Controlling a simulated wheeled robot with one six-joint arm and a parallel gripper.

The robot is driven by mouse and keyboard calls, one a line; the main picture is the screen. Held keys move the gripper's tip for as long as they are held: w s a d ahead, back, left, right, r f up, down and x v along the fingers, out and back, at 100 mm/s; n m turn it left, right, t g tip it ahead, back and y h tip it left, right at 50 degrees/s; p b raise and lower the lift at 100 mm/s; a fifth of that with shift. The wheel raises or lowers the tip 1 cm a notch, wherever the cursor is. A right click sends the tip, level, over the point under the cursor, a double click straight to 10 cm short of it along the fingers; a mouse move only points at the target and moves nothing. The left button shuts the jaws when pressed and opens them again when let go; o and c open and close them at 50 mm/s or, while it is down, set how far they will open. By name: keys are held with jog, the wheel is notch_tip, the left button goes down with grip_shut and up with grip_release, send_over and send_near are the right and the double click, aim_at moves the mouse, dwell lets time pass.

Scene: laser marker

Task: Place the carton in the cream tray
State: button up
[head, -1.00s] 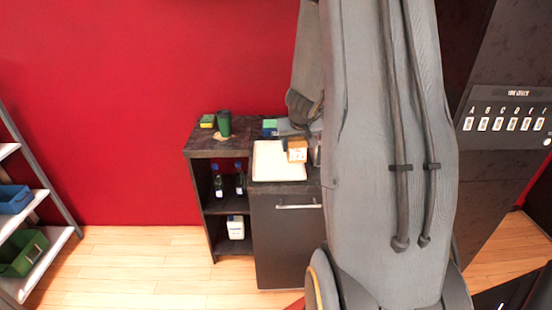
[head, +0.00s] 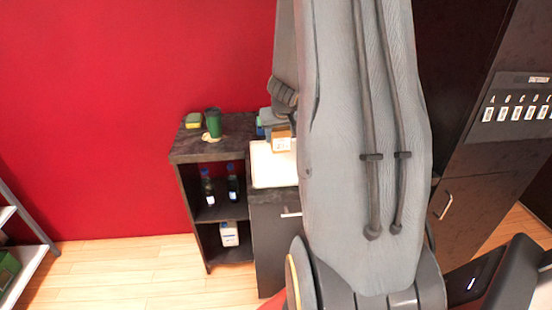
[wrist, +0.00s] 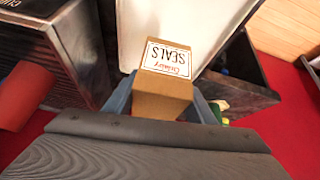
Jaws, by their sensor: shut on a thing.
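The carton (wrist: 165,88) is a small brown box with a white label reading "SEALS" upside down in the wrist view. My gripper (wrist: 162,103) is shut on it, with a blue-grey finger on each side. The cream tray (wrist: 188,22) lies just beyond the carton in the wrist view. In the head view the carton (head: 281,144) shows at the far edge of the cream tray (head: 270,170), below my gripper (head: 276,126). My arm hides the tray's right part. I cannot tell whether the carton touches the tray.
The tray lies on a dark cabinet top. A green cup (head: 213,123) and a green-yellow sponge-like block (head: 193,120) stand on the higher shelf unit to the left, with bottles (head: 208,188) below. A red cylinder (wrist: 24,92) shows at left in the wrist view.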

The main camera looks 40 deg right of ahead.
aim_at(279, 135)
jog(key=shift+f+b, duration=3.45)
jog(key=shift+b, duration=0.4)
jog(key=shift+f, duration=0.1)
jog(key=o, duration=1.2)
jog(key=shift+o, duration=0.2)
jog(key=p+v, duration=0.8)
jog(key=v, duration=0.4)
